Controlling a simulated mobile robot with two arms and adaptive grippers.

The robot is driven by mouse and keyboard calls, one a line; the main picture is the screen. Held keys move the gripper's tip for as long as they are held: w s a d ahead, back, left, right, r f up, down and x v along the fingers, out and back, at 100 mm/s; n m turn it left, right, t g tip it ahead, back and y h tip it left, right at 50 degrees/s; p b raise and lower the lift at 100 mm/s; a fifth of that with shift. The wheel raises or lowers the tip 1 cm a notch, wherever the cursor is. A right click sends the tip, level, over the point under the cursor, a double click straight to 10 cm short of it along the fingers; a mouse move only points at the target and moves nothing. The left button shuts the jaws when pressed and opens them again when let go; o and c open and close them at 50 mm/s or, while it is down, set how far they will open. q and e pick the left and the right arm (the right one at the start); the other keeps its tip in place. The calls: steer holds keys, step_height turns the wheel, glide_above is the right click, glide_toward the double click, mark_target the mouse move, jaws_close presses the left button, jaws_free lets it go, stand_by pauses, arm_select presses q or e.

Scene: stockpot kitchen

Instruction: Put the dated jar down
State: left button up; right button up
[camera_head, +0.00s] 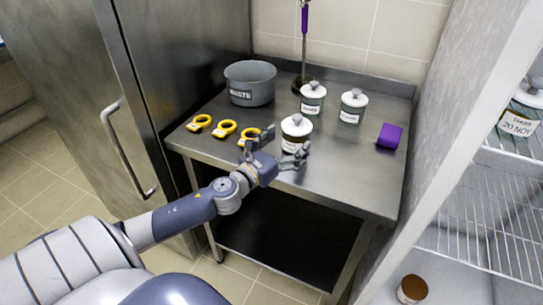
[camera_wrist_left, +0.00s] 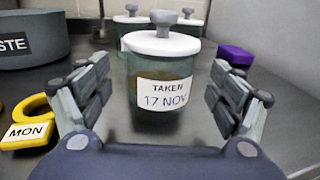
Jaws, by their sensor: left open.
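The dated jar (camera_head: 295,128) stands upright on the steel table (camera_head: 350,165) near its front edge. It has a white lid with a grey knob. In the left wrist view the jar (camera_wrist_left: 162,75) carries a label reading "TAKEN 17 NOV", with brown contents behind green glass. My left gripper (camera_head: 280,160) is in front of the jar. In the left wrist view its fingers (camera_wrist_left: 160,100) are spread, one on each side of the jar, with gaps between them and the glass. My right gripper is not in view.
Two similar lidded jars (camera_head: 313,98) (camera_head: 353,105) stand behind. A grey WASTE pot (camera_head: 250,83), several yellow tags (camera_head: 224,129) and a purple block (camera_head: 389,136) share the table. A wire-shelved cabinet (camera_head: 480,220) at right holds another dated jar (camera_head: 519,120). The table's right front is clear.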

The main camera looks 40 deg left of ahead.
arm_select(q)
steer(key=shift+s+b, duration=0.45)
steer(key=shift+s, duration=3.45)
steer(key=shift+r, duration=0.15)
